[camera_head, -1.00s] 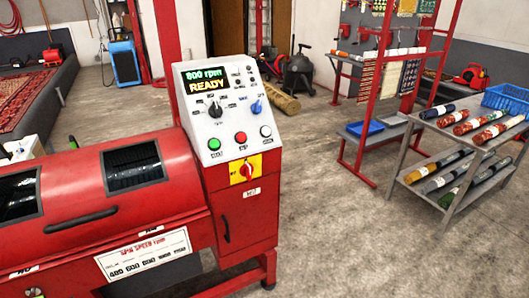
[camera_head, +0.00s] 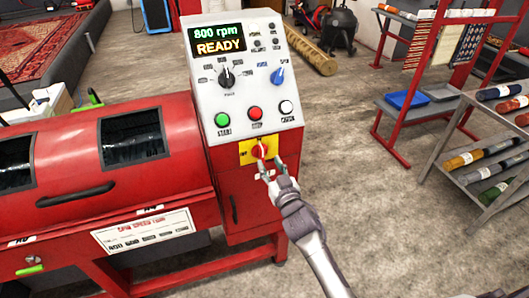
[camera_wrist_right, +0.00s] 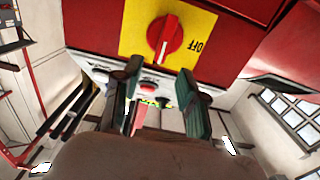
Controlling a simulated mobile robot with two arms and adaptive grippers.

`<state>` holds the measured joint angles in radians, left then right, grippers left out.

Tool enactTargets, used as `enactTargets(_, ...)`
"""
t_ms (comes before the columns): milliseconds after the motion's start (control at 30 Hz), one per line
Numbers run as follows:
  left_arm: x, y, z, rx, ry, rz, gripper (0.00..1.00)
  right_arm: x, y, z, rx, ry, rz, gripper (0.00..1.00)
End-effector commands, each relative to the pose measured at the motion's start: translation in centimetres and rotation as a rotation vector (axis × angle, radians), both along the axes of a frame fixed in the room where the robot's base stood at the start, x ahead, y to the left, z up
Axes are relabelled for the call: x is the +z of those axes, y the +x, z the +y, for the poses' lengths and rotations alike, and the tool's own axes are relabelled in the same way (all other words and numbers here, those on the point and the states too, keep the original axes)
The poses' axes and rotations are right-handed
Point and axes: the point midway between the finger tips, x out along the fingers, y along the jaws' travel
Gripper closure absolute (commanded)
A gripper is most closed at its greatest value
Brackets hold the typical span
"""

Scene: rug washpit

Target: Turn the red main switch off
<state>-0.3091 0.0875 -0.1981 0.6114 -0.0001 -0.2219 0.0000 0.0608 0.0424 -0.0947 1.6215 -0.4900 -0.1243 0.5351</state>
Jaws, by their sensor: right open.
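The red main switch (camera_head: 259,151) is a rotary knob on a yellow plate (camera_head: 244,155) at the front of the red machine, below the sloped control panel. In the right wrist view the red knob (camera_wrist_right: 164,37) carries a white line that runs roughly up and down the picture, slightly tilted. The word OFF shows upside down beside it on the yellow plate (camera_wrist_right: 197,46). My right gripper (camera_head: 271,167) is open and empty just below and in front of the switch. Its two fingers (camera_wrist_right: 161,92) show apart in the wrist view, not around the knob. My left gripper is not in view.
The control panel (camera_head: 245,75) has a display reading 800 rpm READY, dials, and green, red and white buttons above the switch. A grey shelf (camera_head: 470,150) with rolls stands right. Bare concrete floor (camera_head: 370,200) lies between.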

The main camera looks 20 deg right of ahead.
Motion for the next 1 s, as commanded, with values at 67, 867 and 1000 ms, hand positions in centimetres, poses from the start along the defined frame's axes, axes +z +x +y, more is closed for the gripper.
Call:
enactTargets(67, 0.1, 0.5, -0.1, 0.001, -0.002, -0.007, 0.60, 0.1, 1.7, 0.1, 0.001, -0.001, -0.002, 0.58)
enactTargets(867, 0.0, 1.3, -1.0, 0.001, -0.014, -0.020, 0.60, 0.0, 5.6, 0.2, 0.001, 0.000, 0.000, 0.83)
enactTargets(1000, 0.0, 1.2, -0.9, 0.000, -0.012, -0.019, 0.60, 0.0, 5.6, 0.2, 0.001, 0.000, 0.000, 1.00)
